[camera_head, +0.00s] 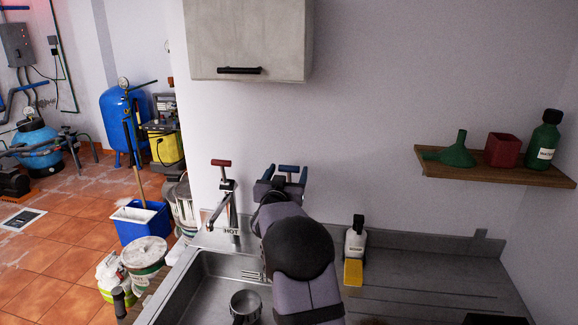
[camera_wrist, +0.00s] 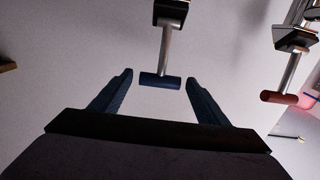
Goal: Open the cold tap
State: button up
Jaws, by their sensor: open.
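The cold tap's blue T-shaped handle (camera_head: 289,168) stands upright above the sink's back edge. Its blue bar (camera_wrist: 160,81) on a metal stem lies between my finger ends in the wrist view. My gripper (camera_head: 286,175) is open, one finger on each side of the bar, with gaps showing on both sides. It also shows in the wrist view (camera_wrist: 159,77). The hot tap's red handle (camera_head: 220,163) stands to the left, over a spout and a HOT label. It is at the right in the wrist view (camera_wrist: 279,97). My arm hides the cold tap's lower body.
The metal sink (camera_head: 195,290) holds a small pot (camera_head: 245,303). A bottle (camera_head: 355,240) and yellow sponge (camera_head: 353,272) stand right of my arm. A cabinet (camera_head: 249,40) hangs above; a wooden shelf (camera_head: 460,171) is at right. The right-hand drainboard is mostly clear.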

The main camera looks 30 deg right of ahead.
jog(key=shift+p+x, duration=0.4)
jog(key=shift+x, duration=0.8)
jog(key=c, duration=1.5)
jog(key=shift+f+b, duration=0.1)
jog(key=shift+b, duration=0.2)
